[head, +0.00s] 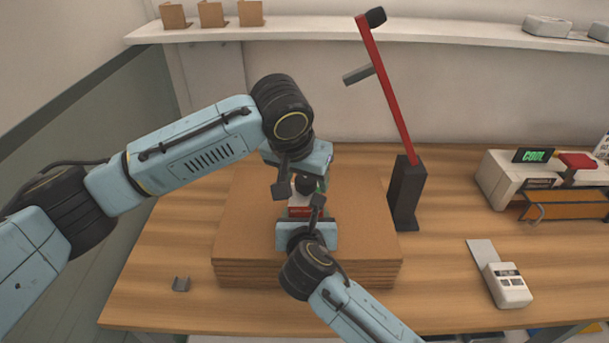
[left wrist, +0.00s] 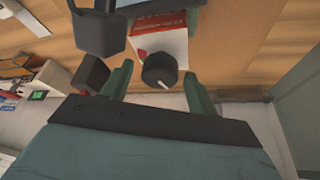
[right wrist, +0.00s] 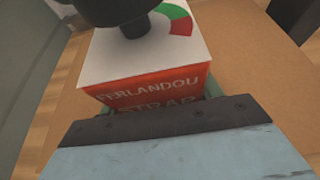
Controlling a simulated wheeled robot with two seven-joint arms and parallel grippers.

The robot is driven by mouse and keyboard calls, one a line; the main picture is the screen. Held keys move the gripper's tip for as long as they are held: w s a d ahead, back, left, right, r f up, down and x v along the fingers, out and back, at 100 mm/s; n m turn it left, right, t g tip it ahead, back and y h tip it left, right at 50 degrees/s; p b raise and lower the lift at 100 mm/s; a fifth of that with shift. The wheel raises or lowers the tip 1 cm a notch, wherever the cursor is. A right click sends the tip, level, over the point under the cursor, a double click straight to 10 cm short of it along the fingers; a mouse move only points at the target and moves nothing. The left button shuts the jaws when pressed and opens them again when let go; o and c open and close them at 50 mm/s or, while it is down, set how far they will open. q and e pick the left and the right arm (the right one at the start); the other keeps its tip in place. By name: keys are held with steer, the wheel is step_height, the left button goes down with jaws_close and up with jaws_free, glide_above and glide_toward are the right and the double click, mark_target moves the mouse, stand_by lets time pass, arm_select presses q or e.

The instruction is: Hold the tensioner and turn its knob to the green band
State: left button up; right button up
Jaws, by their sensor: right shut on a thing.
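The tensioner (right wrist: 148,88) is a box with a white top and red sides with white lettering; it is at the middle of the cardboard stack in the head view (head: 300,211). Its top carries a dark knob (left wrist: 159,70) with a white pointer line, and an arc with a green band (right wrist: 174,10) and a red part. My right gripper (head: 308,216) is shut on the tensioner's body; its fingers are mostly hidden. My left gripper (left wrist: 157,85) is open, its green fingers apart on either side of the knob, with visible gaps. The pointer's position against the green band is unclear.
Flat cardboard (head: 240,235) lies stacked on the wooden table (head: 150,270). A red post on a dark stand (head: 407,190) rises right of the stack. A white device (head: 508,285) and a machine with a "COOL" display (head: 533,155) are at the right.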

arm_select(q)
steer(key=c, duration=0.9)
arm_select(e)
steer(key=shift+r, duration=0.15)
arm_select(q)
steer(key=shift+m, duration=0.4)
steer(key=m+g+h, duration=0.1)
steer(key=m, duration=0.1)
steer(key=shift+m, duration=0.4)
steer(key=m, duration=0.2)
steer(key=m+g+h, duration=0.1)
steer(key=m, duration=0.1)
steer(key=shift+w+a, duration=0.15)
steer(key=shift+w, duration=0.05)
steer(key=m, duration=0.2)
steer(key=m+g, duration=0.1)
steer(key=m, duration=0.1)
steer(key=shift+w+g+h, duration=0.1)
steer(key=shift+g+h, duration=0.2)
steer(key=shift+h, duration=0.1)
steer(key=shift+w+m+g, duration=0.1)
steer(key=shift+m+g, duration=0.6)
steer(key=shift+m, duration=1.2)
steer(key=shift+a, duration=0.1)
